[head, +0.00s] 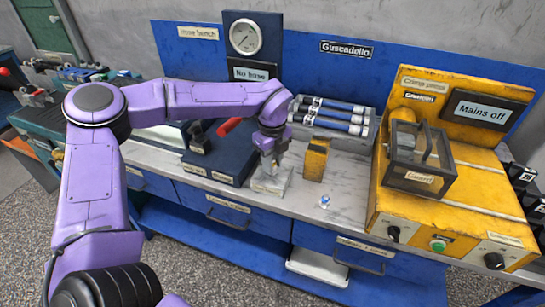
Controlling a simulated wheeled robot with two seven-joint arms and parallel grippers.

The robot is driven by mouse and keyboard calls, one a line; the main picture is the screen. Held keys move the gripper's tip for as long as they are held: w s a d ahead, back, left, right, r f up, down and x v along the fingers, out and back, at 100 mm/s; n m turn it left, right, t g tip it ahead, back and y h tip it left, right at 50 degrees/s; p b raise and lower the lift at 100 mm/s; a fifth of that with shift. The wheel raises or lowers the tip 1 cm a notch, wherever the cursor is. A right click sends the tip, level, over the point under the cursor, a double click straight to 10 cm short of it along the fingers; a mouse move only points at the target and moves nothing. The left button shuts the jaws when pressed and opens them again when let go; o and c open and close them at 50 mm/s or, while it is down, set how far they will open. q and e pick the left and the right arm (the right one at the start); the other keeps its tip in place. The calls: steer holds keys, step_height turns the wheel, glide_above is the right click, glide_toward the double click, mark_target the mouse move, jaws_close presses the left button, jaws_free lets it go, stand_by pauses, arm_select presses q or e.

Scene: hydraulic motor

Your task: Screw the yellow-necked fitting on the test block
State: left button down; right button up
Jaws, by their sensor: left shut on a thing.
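My left gripper (270,158) points down over a small pale grey block (271,184) near the front of the workbench. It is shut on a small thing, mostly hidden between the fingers. I cannot make out a yellow neck there, or whether the held thing touches the pale block. A dark blue block (222,166) with a red-handled lever (229,126) stands just left of the gripper, below a gauge panel (243,40) reading "No hose". Which block is the test block is not legible. My right gripper is not in view.
A yellow upright block (316,160) stands close right of the gripper. A small blue-and-clear piece (324,202) lies on the bench top. A rack of blue tubes (337,116) is behind. The yellow crimp press (455,200) fills the right, reading "Mains off".

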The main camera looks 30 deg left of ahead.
arm_select(q)
steer(key=shift+r+m+p, duration=0.15)
steer(key=shift+m+p, duration=0.6)
steer(key=shift+m, duration=0.05)
steer(key=m+p, duration=0.2)
steer(key=m, duration=0.1)
steer(key=shift+f+m, duration=0.25)
steer(key=shift+m, duration=0.35)
